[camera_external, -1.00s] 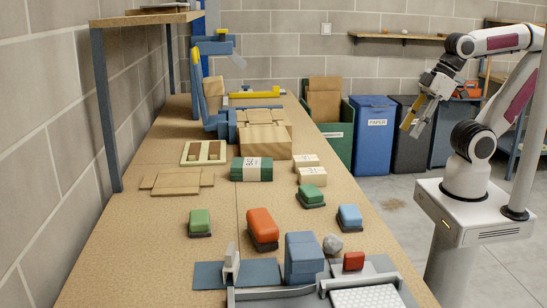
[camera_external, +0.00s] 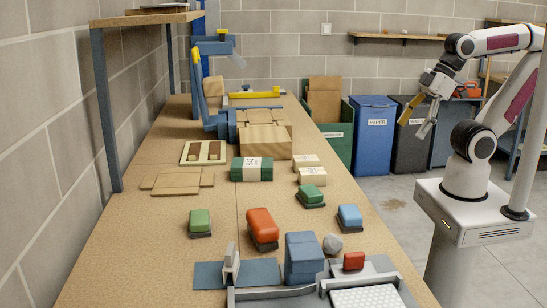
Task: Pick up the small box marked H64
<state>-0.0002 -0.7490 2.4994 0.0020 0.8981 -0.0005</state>
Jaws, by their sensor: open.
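Two small cream boxes with dark markings sit near the right edge of the workbench: one farther back (camera_external: 306,160) and one nearer (camera_external: 312,176). Their print is too small to read, so I cannot tell which is marked H64. A green box with a white label (camera_external: 252,169) lies just left of them; its label is not legible either. My gripper (camera_external: 416,122) is in the air to the right of the bench, well away from the boxes. Its fingers point down, spread apart, with nothing between them.
Blue (camera_external: 373,145) and dark (camera_external: 410,150) bins stand beyond. Bare bench shows at the front left.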

